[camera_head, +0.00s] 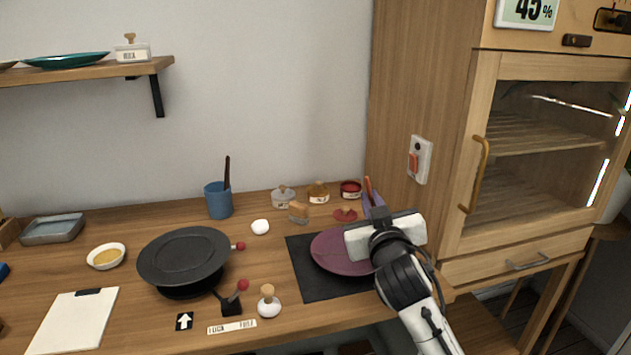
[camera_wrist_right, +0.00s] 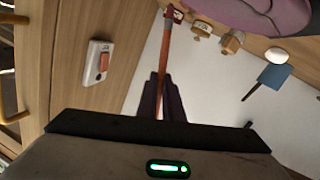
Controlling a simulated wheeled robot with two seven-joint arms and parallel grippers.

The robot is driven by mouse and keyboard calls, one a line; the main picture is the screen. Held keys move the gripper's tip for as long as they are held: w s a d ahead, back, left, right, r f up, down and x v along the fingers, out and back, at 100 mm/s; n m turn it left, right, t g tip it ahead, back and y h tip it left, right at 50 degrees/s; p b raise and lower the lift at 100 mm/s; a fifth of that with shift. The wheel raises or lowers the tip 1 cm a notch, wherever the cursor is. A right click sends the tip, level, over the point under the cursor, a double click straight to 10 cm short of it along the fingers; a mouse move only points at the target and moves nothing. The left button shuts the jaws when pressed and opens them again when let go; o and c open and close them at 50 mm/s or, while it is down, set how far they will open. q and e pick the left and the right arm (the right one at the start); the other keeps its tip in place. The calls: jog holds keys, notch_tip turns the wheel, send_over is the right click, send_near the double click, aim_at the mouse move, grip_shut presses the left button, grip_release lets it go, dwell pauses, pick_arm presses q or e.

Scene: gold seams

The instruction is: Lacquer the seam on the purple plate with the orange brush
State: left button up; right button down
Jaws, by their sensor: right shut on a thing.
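The purple plate (camera_head: 332,248) lies on a black mat (camera_head: 312,285) on the wooden table, partly hidden by my right gripper and arm. Its edge also shows at the top of the right wrist view (camera_wrist_right: 265,15). My right gripper (camera_head: 372,200) is over the plate's right side and shut on the orange brush (camera_head: 368,184). In the right wrist view the brush's long thin shaft (camera_wrist_right: 167,65) runs up from between the dark fingers (camera_wrist_right: 161,92). Its far end overlaps the red jar, so I cannot tell whether they touch. My left gripper is out of view.
The red jar (camera_head: 351,188), an amber jar (camera_head: 318,192) and a pale jar (camera_head: 283,196) stand behind the plate. A blue cup (camera_head: 218,202) and a black turntable (camera_head: 184,257) are to the left. A wooden cabinet (camera_head: 470,180) rises close on the right.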

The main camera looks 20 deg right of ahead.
jog(key=shift+r+p, duration=0.7)
jog(key=shift+r, duration=0.2)
jog(key=shift+r+p, duration=1.35)
